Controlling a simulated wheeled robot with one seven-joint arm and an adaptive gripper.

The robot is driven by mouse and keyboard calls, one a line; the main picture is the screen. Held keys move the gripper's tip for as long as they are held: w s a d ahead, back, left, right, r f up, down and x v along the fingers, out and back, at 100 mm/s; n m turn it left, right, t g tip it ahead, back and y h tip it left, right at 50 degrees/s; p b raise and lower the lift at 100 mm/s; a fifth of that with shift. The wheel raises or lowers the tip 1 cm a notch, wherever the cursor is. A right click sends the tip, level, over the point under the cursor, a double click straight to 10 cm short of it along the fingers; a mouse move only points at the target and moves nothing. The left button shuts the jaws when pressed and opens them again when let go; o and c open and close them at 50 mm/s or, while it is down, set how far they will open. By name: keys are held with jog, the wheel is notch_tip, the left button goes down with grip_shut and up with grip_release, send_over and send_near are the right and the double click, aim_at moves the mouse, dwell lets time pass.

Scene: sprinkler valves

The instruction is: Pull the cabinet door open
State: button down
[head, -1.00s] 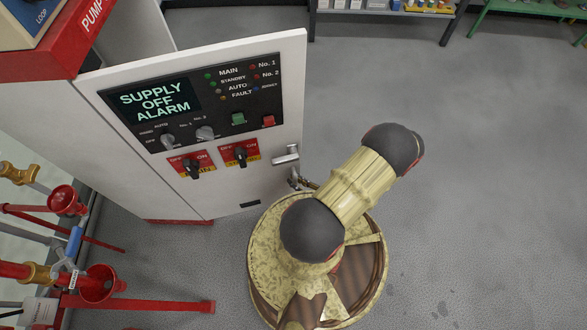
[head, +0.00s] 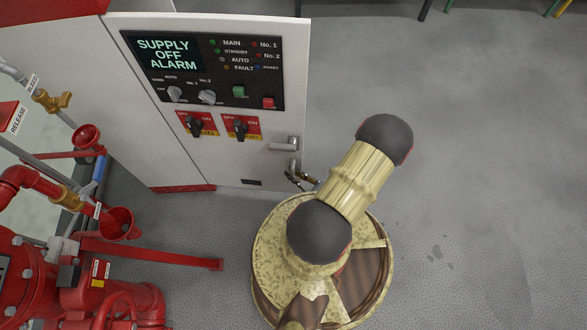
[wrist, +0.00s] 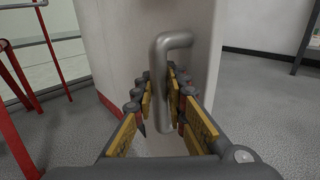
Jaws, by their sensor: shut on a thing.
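The white cabinet door (head: 170,130) carries a black control panel (head: 210,70) reading "SUPPLY OFF ALARM". The door appears swung out from the cabinet (head: 50,50), with floor showing beyond its top edge. A grey metal handle (head: 291,146) sits near the door's right edge. In the head view my gripper (head: 301,180) is at the handle's lower end, partly hidden by my arm. In the wrist view the upright bar of the handle (wrist: 162,90) stands between the yellow finger pads of my gripper (wrist: 160,95), shut on it. The handle hides part of the fingers.
Red pipes and valves (head: 90,270) stand at the lower left, with a red floor rail (head: 150,252) reaching toward the door's foot. Open grey floor (head: 480,150) lies to the right. Legs of shelving show at the top right.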

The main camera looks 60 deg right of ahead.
jog(key=shift+s+a, duration=0.2)
dwell(0.3)
jog(key=c, duration=2.1)
grip_release()
jog(key=shift+c, duration=0.2)
jog(key=shift+o, duration=1.2)
jog(key=shift+a, duration=0.2)
jog(key=s, duration=0.7)
jog(key=shift+s+a, duration=0.25)
jog(key=shift+a, duration=0.2)
jog(key=shift+s, duration=0.1)
